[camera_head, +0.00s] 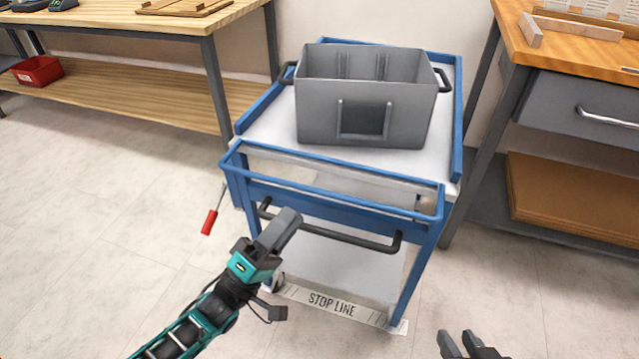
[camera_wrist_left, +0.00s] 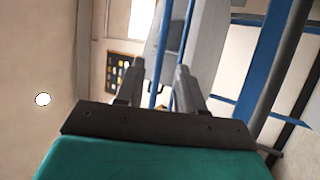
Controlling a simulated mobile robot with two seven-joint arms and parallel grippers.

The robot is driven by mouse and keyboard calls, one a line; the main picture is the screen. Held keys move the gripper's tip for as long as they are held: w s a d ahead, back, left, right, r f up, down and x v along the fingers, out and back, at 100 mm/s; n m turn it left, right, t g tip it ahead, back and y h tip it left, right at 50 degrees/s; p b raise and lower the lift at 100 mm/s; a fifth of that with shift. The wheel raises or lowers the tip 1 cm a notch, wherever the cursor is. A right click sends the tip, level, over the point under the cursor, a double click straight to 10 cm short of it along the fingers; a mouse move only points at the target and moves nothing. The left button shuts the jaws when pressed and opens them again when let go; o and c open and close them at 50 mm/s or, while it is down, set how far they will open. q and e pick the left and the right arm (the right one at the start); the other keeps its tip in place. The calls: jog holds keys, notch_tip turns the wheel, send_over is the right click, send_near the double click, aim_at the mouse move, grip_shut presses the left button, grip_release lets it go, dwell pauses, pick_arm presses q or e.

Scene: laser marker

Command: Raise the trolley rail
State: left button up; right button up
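The blue trolley rail (camera_head: 330,190) is a tube frame at the near end of the trolley (camera_head: 459,110), sticking out toward me rather than standing upright. My left gripper (camera_head: 288,222) is in front of the trolley, just below the rail and close to the black push handle (camera_head: 340,236). In the left wrist view its fingers (camera_wrist_left: 157,85) are apart, with blue bars (camera_wrist_left: 160,55) showing between and beyond them; contact cannot be told. My right gripper (camera_head: 466,346) is low at the bottom edge, fingers apart and empty.
A grey bin (camera_head: 370,100) stands on the trolley top. A floor strip marked STOP LINE (camera_head: 331,303) lies under the near end. A wooden workbench (camera_head: 225,15) stands left, another with a drawer (camera_head: 580,105) right. Floor in front is clear.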

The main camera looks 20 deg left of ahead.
pick_arm(q)
jog(key=x, duration=0.9)
jog(key=shift+w+b, duration=0.25)
jog(key=shift+b, duration=0.1)
jog(key=shift+d, duration=0.1)
jog(key=shift+c, duration=0.3)
grip_shut()
